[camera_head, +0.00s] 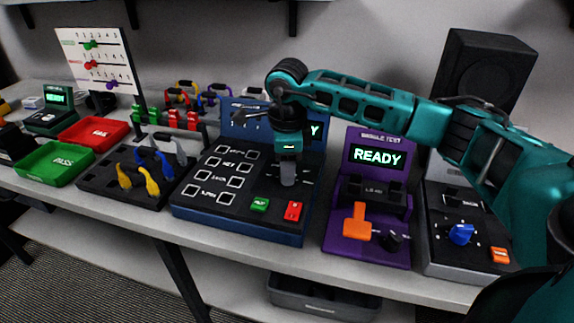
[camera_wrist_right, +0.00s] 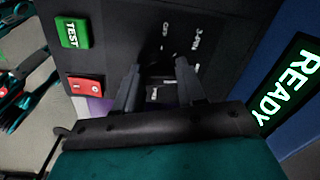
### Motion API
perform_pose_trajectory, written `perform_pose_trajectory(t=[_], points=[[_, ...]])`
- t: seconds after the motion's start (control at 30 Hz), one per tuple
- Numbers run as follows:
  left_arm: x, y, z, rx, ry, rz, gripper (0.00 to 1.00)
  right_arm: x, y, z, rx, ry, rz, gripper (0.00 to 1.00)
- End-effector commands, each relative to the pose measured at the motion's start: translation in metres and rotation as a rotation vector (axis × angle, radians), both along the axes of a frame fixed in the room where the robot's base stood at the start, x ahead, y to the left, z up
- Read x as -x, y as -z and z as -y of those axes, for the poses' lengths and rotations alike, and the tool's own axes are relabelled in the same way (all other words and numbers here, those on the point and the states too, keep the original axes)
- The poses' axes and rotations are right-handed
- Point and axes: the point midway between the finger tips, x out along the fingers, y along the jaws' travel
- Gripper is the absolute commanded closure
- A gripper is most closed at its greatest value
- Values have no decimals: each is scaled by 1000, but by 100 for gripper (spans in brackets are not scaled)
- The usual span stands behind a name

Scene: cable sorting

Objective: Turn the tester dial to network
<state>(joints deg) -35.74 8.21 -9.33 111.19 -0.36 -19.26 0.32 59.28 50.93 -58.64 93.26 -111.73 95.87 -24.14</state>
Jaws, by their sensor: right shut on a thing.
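My right gripper (camera_head: 288,182) points down onto the tester's panel. In the right wrist view its fingers (camera_wrist_right: 158,68) are shut on the dark dial (camera_wrist_right: 157,76), at panel level. Small white labels surround the dial; one reads 3-PIN. The dial's pointer direction cannot be made out. My left gripper is not in view.
A purple tester (camera_head: 366,247) reading READY stands to the right, then a grey unit with a blue knob (camera_head: 461,234). To the left are a black cable tray (camera_head: 105,186), a green PASS tray (camera_head: 52,165) and a red tray (camera_head: 92,132). A black speaker stands behind.

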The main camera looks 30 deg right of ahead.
Motion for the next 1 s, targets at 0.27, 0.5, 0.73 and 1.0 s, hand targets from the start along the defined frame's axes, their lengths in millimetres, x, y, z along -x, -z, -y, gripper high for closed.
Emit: perform_pose_trajectory(t=[0.27,0.5,0.73,1.0], points=[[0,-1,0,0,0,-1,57,1,1,-1,2,263,-7,91],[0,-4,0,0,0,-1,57,1,1,-1,3,488,-8,91],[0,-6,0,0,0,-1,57,1,1,-2,4,681,-7,91],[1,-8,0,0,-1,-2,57,0,1,-2,2,839,-6,91]])
